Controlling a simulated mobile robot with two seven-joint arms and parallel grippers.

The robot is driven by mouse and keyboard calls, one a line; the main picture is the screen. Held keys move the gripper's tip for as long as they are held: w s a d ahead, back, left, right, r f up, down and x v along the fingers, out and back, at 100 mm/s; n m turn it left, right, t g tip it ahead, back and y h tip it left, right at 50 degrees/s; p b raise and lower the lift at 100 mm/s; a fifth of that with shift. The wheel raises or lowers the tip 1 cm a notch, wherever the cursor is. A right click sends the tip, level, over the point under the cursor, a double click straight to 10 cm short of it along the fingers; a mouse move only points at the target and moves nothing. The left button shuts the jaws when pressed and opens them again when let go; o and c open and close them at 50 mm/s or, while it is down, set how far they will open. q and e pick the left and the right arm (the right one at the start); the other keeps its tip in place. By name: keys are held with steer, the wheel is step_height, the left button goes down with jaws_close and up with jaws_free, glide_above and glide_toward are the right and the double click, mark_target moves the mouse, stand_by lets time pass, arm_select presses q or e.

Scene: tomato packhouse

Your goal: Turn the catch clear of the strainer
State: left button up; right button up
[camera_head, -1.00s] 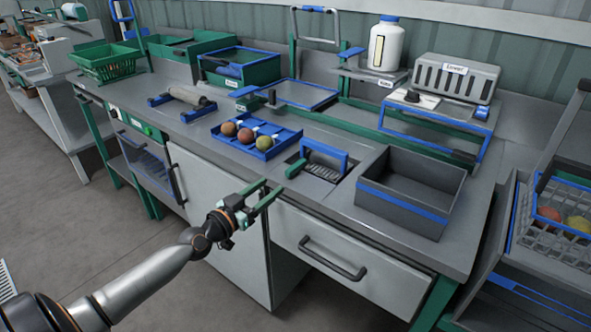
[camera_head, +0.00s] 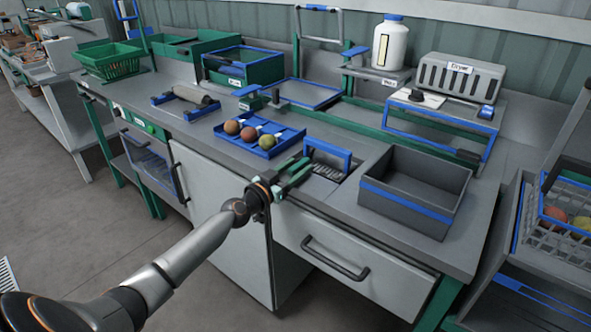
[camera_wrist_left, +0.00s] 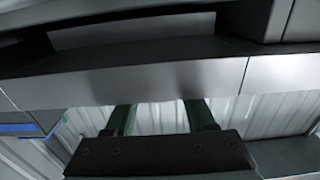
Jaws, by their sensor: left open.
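The strainer (camera_head: 328,157), a blue-framed dark grille, sits in an opening in the grey worktop, its blue handle frame standing up. The green catch by the strainer's front left corner is now largely covered by my left gripper (camera_head: 299,168); I cannot tell its angle or whether the fingers touch it. The left gripper is open at the worktop's front edge. In the left wrist view its two green fingers (camera_wrist_left: 162,108) are spread apart, their tips against or behind a grey edge, with no catch recognisable between them. My right gripper is not in view.
A blue tray (camera_head: 253,153) with three round fruits lies left of the strainer. An open grey crate (camera_head: 405,205) with a blue band stands close on its right. A drawer handle (camera_head: 335,258) juts out below.

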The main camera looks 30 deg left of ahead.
arm_select(q)
jaws_close()
stand_by(0.4)
